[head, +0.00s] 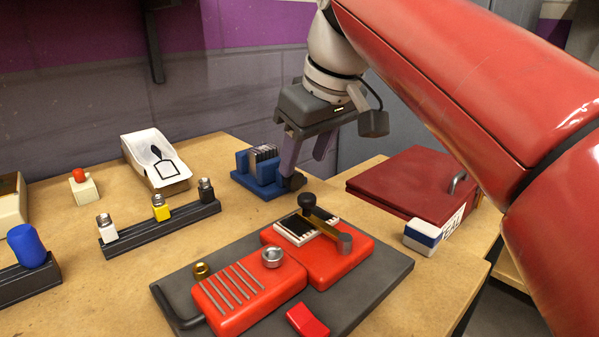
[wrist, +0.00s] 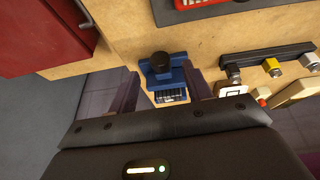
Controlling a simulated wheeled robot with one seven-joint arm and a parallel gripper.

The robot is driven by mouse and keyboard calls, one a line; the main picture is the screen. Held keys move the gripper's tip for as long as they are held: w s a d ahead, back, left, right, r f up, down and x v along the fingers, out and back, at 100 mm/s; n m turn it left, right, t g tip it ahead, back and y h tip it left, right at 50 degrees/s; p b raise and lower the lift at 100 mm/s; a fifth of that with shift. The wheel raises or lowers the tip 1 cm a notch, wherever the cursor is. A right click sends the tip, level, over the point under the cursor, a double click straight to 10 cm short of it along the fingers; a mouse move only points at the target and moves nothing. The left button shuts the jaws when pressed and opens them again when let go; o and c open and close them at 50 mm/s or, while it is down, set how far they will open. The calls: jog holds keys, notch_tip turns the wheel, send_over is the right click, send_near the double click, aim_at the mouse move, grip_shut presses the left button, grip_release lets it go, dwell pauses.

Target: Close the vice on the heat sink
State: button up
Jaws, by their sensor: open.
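The blue vice (head: 258,187) stands near the back edge of the table; it also shows in the wrist view (wrist: 172,79). The dark finned heat sink (head: 264,152) stands among its blue jaws, and its fins show in the wrist view (wrist: 171,97). Whether a gap is left beside the heat sink is too small to tell. A black knob (wrist: 160,62) is at the vice's near end, partly behind a finger in the head view. My gripper (head: 303,164) is open, pointing down over the knob end, with one finger on either side of the vice in the wrist view.
A red device (head: 330,265) with a lever and black knob lies on a dark mat in front. A rack with several small bottles (head: 160,231) and a white tray (head: 155,165) stand left. A dark red box (head: 405,180) and a blue-white block (head: 423,237) are right.

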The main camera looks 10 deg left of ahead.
aim_at(298, 176)
jog(key=shift+b+x, duration=0.35)
jog(key=shift+x, duration=1.95)
jog(key=shift+c, duration=0.3)
jog(key=c, duration=0.9)
jog(key=shift+r, duration=0.1)
jog(key=g+y+p, duration=0.1)
jog(key=g+p, duration=0.1)
jog(key=p, duration=0.1)
jog(key=shift+w+d+m+y, duration=0.2)
jog(key=shift+m+y, duration=0.1)
jog(key=shift+y, duration=0.1)
jog(key=g+y+p, duration=0.1)
jog(key=m+g+y+p, duration=0.1)
jog(key=g+y, duration=0.1)
jog(key=shift+w+d+p, duration=0.2)
jog(key=shift+w+p, duration=0.05)
jog(key=shift+p, duration=0.1)
jog(key=shift+f, duration=0.25)
